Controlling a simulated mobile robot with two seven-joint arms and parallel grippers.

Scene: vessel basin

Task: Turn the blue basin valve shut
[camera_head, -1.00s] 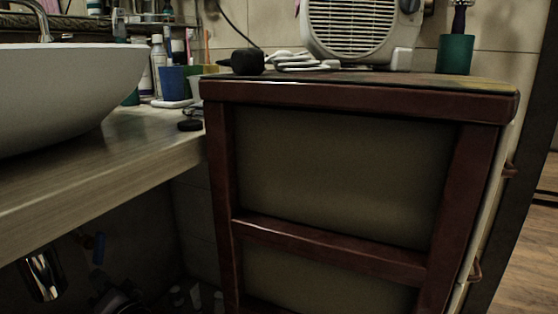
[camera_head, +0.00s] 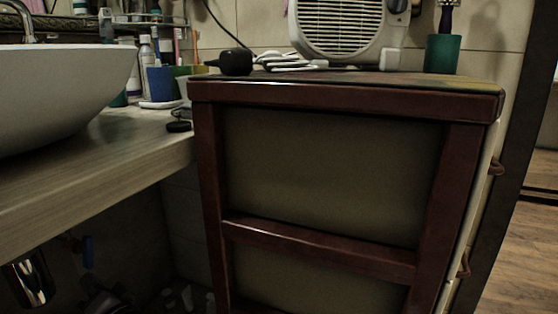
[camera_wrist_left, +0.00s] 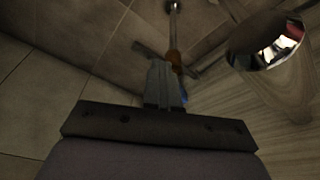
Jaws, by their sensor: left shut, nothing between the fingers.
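The blue basin valve handle (camera_head: 88,252) hangs in the shadow under the counter, right of the chrome drain part (camera_head: 30,280). In the left wrist view, a small bit of the blue handle (camera_wrist_left: 184,93) shows beside the right finger of my left gripper (camera_wrist_left: 162,64); the fingers hide the rest. A brass-coloured fitting (camera_wrist_left: 174,60) and a thin pipe show just beyond the fingertips. The left gripper is shut and empty. Whether it touches the handle, I cannot tell. I cannot make out the left gripper in the dark of the head view. My right gripper is not in view.
The chrome drain (camera_wrist_left: 265,40) is close on the right in the left wrist view. The counter (camera_head: 90,175) with the white basin (camera_head: 60,95) is above the valve. A brown-framed cabinet (camera_head: 310,245) stands to the right. Dark clutter lies below the counter.

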